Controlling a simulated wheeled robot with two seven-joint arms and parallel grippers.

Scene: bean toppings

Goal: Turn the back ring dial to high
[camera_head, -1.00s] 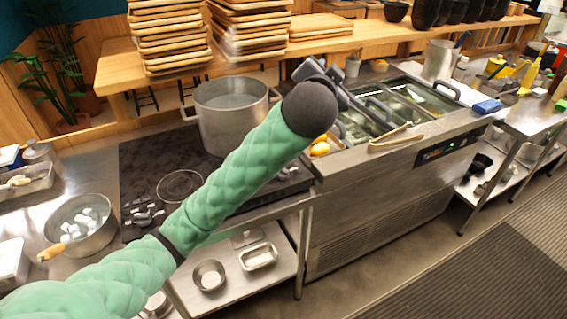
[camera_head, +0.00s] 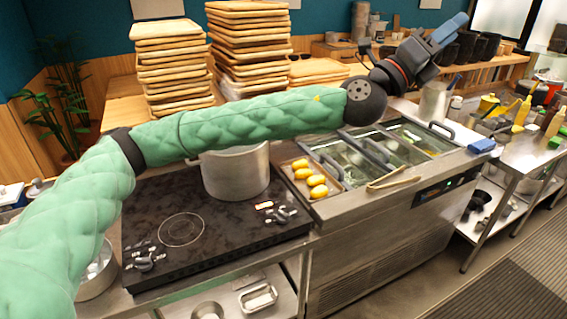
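The black stove (camera_head: 215,230) has knobs along its top in two groups. One knob group (camera_head: 146,258) is at the front left corner and the other knob group (camera_head: 280,215) is at the right side. I cannot tell which knob is the back ring dial, nor read any setting. A ring marking (camera_head: 181,230) lies bare on the stove. A metal pot (camera_head: 237,175) stands behind it, partly hidden by my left arm. My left gripper (camera_head: 448,32) is raised at the upper right, far from the knobs; its opening is unclear. My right gripper is out of view.
A tray of yellow items (camera_head: 311,178) and a sunken counter with glass-like bins (camera_head: 385,150) are right of the stove. Tall stacks of wooden trays (camera_head: 172,75) stand on the shelf behind. Space above the stove's front is clear.

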